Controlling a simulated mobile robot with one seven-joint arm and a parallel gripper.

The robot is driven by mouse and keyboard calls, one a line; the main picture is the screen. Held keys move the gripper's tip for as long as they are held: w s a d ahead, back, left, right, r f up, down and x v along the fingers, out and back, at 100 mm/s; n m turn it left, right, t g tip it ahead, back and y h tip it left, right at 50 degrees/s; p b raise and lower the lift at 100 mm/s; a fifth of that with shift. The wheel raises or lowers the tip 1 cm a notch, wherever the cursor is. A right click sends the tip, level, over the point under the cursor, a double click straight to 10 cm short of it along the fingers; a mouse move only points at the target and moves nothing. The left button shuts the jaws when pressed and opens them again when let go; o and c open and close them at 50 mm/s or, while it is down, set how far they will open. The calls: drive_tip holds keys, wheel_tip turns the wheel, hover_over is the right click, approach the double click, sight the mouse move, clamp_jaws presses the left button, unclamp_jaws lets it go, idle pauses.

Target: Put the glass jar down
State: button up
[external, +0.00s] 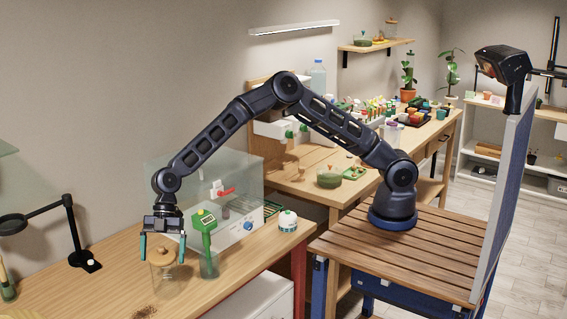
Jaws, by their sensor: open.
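The glass jar (163,279) is clear with a round tan lid. It appears to stand upright on the wooden bench (105,277) at the lower left. My gripper (163,256) points straight down above it. Its two teal fingers are apart, one to each side of the jar's lid in the picture. The jaws are open; whether a finger touches the jar is too small to tell. The jar's base is faint against the wood.
Close right of the jar stands a green meter (204,221) in a clear container (208,265). Behind is a clear-walled box (238,180) with a red handle. A white-green pot (287,220) stands farther right. A black magnifier lamp (75,230) stands left. Dark soil (144,312) lies in front.

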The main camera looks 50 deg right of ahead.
drive_tip(key=v, duration=1)
drive_tip(key=shift+d+r, duration=0.1)
